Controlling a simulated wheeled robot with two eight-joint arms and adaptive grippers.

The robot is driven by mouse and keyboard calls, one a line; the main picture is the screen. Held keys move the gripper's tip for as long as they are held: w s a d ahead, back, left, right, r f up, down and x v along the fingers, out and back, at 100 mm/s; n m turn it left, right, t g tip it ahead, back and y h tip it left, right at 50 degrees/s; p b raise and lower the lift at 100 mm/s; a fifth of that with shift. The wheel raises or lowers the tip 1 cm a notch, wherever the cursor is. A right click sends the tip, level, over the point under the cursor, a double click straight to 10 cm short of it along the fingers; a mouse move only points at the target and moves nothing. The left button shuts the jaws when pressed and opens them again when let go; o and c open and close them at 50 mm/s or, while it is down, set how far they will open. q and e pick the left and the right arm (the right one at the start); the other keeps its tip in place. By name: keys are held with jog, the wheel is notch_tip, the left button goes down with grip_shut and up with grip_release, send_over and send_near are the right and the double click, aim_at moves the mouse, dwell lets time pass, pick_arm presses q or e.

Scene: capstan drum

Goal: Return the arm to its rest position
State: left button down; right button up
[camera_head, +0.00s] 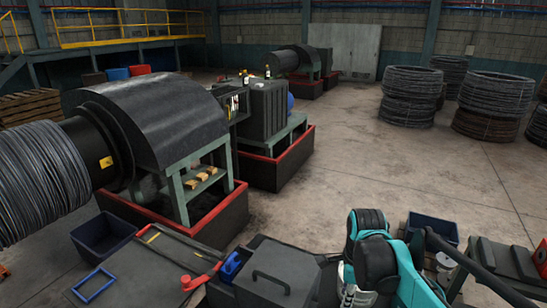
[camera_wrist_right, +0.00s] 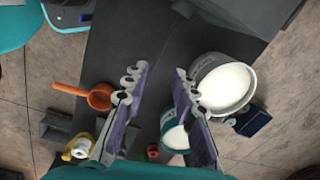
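My right arm (camera_head: 372,255), teal, white and black, is folded at the bottom right of the head view. Its gripper cannot be made out there. In the right wrist view my right gripper (camera_wrist_right: 160,78) is open, its two purple-padded fingers apart with nothing between them. It points down over a dark surface (camera_wrist_right: 125,40). My left gripper is in neither view.
The wrist view shows an orange ladle-like cup (camera_wrist_right: 100,97), a large pot of white stuff (camera_wrist_right: 226,88), a smaller teal pot (camera_wrist_right: 175,137) and a yellow roll (camera_wrist_right: 80,148). The head view shows a grey toolbox (camera_head: 282,278), a capstan machine (camera_head: 150,115) and open floor (camera_head: 345,150).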

jog(key=s+a+f+n+t+b, duration=0.1)
jog(key=s+f+n+t+b, duration=0.2)
jog(key=n, duration=0.7)
jog(key=s+a+f+n+t+b, duration=0.2)
jog(key=s+f+n+b, duration=0.5)
jog(key=n, duration=0.4)
notch_tip(320, 180, down, 3)
jog(key=shift+s+a+r+t, duration=0.15)
jog(key=shift+s+t, duration=0.55)
jog(key=shift+s, duration=0.05)
